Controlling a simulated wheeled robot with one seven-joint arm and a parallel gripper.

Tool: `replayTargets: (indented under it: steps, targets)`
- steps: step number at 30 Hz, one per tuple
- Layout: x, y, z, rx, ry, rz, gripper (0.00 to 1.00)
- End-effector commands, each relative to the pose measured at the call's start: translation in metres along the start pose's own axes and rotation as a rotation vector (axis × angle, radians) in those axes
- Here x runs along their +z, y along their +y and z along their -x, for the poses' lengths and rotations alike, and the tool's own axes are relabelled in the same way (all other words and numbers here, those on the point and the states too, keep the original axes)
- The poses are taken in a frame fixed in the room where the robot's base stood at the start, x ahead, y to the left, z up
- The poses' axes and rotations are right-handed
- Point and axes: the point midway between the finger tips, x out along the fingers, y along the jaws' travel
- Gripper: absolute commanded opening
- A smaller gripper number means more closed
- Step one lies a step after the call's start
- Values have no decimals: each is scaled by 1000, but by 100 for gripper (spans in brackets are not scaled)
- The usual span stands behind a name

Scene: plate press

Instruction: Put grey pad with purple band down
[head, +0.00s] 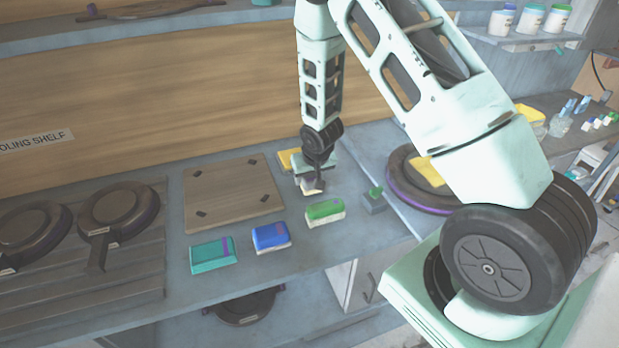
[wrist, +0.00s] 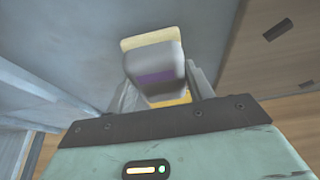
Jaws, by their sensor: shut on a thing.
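The grey pad with the purple band (wrist: 156,62) is between the fingers of my gripper (wrist: 162,88) in the wrist view. Its purple band faces the camera, and a cream layer shows along its far edge. In the head view my gripper (head: 314,180) is low over the counter (head: 350,240), between the wooden board and the green pad. Only a pale part of the held pad (head: 307,187) shows there, mostly hidden by the gripper. I cannot tell whether it touches the counter.
A green pad (head: 325,211), a blue pad (head: 271,237) and a teal pad (head: 213,254) stand in a row in front. A wooden board (head: 232,192) lies left. A yellow thing (head: 289,158) is just behind my gripper. A small grey block with a green top (head: 374,201) is right.

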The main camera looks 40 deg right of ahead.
Motion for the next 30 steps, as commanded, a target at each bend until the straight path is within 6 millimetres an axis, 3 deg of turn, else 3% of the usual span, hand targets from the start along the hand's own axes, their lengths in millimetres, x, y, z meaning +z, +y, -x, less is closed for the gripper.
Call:
replayTargets:
  steps: [4,15,16,18,30]
  targets:
    - [4,0,-11,0,0,0,34]
    - [6,0,-16,0,1,-1,34]
    - [6,0,-15,0,1,-1,55]
    - [6,0,-14,0,1,-1,74]
    - [4,0,-9,0,2,-2,74]
